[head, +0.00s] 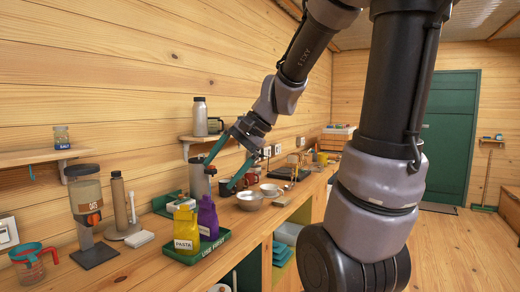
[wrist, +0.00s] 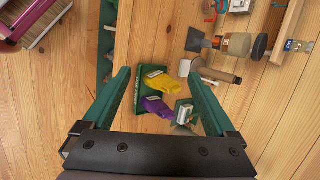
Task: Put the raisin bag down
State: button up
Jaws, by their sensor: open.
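The purple bag (head: 208,219), whose label is too small to read, stands upright in the green tray (head: 205,252) marked USE FIRST on the counter. A yellow bag labelled PASTA (head: 186,232) stands beside it in the tray. My gripper (head: 218,177) is open and empty, above and behind the bags in the head view. In the wrist view, the purple bag (wrist: 158,106) and the yellow bag (wrist: 157,84) lie between and beyond the spread green fingers, apart from both. The raisin bag's name cannot be read; the purple bag is the likely one.
A small shelf with a flask (head: 200,117) is on the wall behind.

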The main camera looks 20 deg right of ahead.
jog(key=s+d+r+n+t+h, duration=0.3)
jog(key=s+d+r+n+h, duration=0.1)
jog(key=s, duration=0.4)
jog(key=shift+d+r+n+t+h, duration=0.3)
jog(key=shift+d+r, duration=0.55)
jog(key=shift+d, duration=0.4)
